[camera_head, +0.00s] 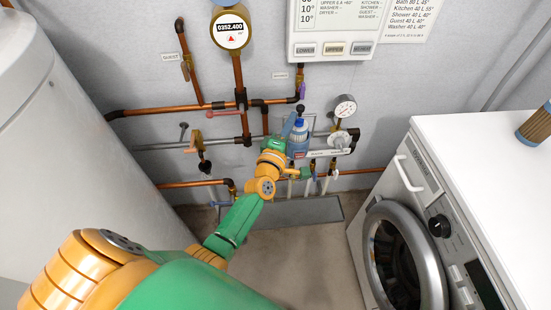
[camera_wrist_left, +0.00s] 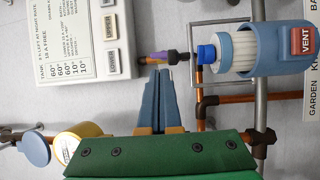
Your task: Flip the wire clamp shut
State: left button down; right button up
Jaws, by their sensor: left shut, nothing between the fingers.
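A thin grey wire loop (camera_wrist_left: 218,23), which looks like the wire clamp, frames the capped end of a blue-and-white canister (camera_wrist_left: 240,52) in the left wrist view. Its crosspiece lies beyond the blue cap; whether it touches the canister I cannot tell. In the head view the canister (camera_head: 298,146) stands upright against the wall, with the thin wire (camera_head: 314,122) beside its top. My left gripper (camera_head: 290,121) is at the upper left of the canister. In the left wrist view its blue fingers (camera_wrist_left: 158,72) are together and empty, apart from the cap and wire. My right gripper is out of view.
Copper pipes (camera_head: 170,111) and valves run along the wall around the canister. A pressure gauge (camera_head: 345,106) is on its right, and a control panel (camera_head: 335,30) hangs above. A washing machine (camera_head: 420,180) stands at the right. The floor before the basin is clear.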

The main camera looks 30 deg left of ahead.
pick_arm(q)
jog(key=s+d+r+p, duration=0.1)
jog(key=s, duration=0.9)
jog(key=shift+d+r, duration=0.15)
jog(key=shift+r, duration=0.05)
